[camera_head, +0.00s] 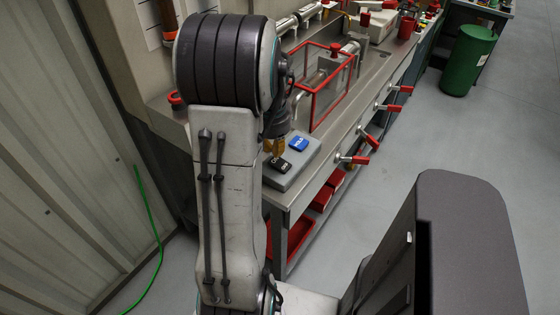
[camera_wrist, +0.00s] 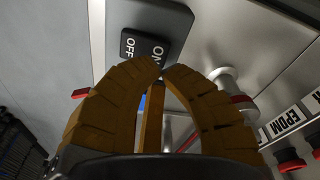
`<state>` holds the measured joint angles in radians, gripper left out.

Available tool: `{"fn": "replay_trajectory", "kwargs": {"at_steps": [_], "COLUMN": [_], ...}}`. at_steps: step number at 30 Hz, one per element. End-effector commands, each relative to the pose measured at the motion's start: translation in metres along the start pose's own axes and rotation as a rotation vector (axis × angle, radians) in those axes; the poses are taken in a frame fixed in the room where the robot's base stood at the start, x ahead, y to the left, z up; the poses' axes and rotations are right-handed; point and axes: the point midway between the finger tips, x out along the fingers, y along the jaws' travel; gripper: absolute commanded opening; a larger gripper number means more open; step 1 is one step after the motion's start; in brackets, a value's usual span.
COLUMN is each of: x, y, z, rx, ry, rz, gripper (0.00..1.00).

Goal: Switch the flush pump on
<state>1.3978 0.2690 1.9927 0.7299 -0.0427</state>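A grey switch box (camera_head: 284,177) stands on the near end of the steel bench in the head view. It carries a black rocker switch (camera_head: 279,165) and a blue switch (camera_head: 298,144). In the wrist view the black rocker (camera_wrist: 140,47) reads OFF and ON, and the ON end lies nearest my fingertips. My gripper (camera_wrist: 162,67) has amber ribbed fingers with their tips drawn together, holding nothing visible. In the head view my gripper (camera_head: 274,148) is just above the box, partly behind my arm. I cannot tell whether it touches the rocker. No flush pump label is readable.
A red-framed clear enclosure (camera_head: 325,88) stands on the bench (camera_head: 330,150) behind the box. Red-handled valves (camera_head: 358,160) stick out along the bench front. A green bin (camera_head: 468,60) stands at the back right. Grey floor to the right is clear.

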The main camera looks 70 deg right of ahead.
Motion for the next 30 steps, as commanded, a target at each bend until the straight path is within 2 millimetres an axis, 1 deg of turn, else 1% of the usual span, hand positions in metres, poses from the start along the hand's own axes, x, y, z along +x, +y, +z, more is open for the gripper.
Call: {"fn": "replay_trajectory", "kwargs": {"at_steps": [30], "x": [0.014], "y": [0.0], "z": [0.002], "rx": [0.0], "ry": [0.0], "rz": [0.0], "gripper": [0.0]}}
